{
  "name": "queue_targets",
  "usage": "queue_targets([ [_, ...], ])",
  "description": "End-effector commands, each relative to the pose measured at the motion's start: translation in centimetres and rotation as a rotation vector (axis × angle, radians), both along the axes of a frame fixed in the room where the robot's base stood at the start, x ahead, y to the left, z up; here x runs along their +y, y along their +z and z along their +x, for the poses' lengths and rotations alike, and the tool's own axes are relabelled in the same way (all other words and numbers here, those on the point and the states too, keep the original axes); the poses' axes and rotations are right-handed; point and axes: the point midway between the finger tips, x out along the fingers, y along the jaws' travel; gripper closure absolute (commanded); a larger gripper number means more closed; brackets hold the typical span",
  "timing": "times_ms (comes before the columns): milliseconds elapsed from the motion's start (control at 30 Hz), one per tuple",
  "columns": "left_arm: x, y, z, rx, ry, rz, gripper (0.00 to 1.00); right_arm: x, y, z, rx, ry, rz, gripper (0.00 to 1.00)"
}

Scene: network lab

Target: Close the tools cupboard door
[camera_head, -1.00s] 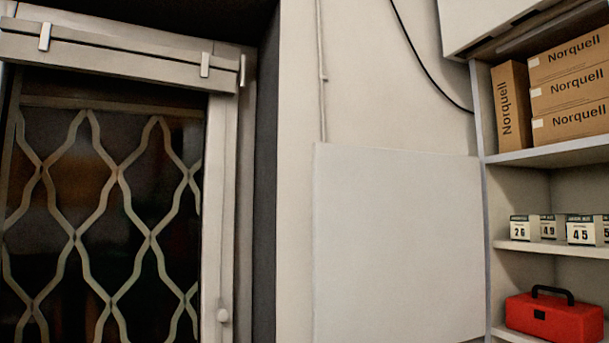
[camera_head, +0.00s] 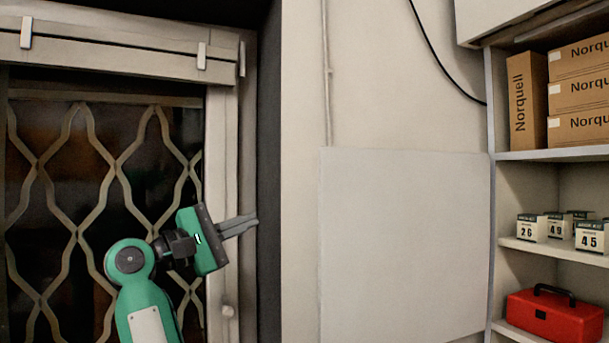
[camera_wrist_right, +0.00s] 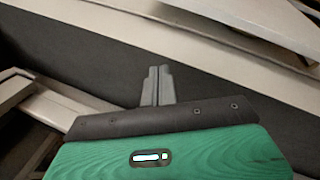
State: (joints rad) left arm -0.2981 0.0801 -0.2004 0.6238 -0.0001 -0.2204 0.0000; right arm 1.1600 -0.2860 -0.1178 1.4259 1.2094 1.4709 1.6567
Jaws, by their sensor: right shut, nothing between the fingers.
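The cupboard door (camera_head: 405,250) is the plain pale panel in the middle of the head view. It stands open, swung out to the left of the cupboard's open shelves (camera_head: 550,154). My right gripper (camera_head: 256,221) is shut and empty, in front of the dark strip beside the window. It is to the left of the door and apart from it in the picture. In the right wrist view, its closed fingers (camera_wrist_right: 157,72) point at a dark surface; a pale panel at the upper right may be the door. My left gripper is not in view.
The shelves hold brown Norquell boxes (camera_head: 525,100), small numbered boxes (camera_head: 532,228) and a red toolbox (camera_head: 555,316). A window with a lattice grille (camera_head: 75,230) is at the left. A black cable (camera_head: 437,50) hangs on the wall above the door.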

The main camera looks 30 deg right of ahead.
Motion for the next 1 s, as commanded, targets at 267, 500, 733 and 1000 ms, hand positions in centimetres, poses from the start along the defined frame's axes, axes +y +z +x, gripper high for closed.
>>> queue_targets([
  [267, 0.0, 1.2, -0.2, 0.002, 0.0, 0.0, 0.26, -0.2, 6.3, -5.6, -0.383, 0.104, 0.27, 1.0],
  [500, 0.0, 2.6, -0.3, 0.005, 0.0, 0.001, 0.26, -2.2, 6.9, -5.8, -0.416, 0.11, 0.295, 1.0],
  [733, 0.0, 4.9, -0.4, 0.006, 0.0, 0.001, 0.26, -6.5, 7.0, -5.4, -0.413, 0.109, 0.292, 1.0],
  [1000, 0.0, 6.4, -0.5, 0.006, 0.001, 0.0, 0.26, -9.5, 6.8, -5.1, -0.414, 0.111, 0.292, 1.0],
])
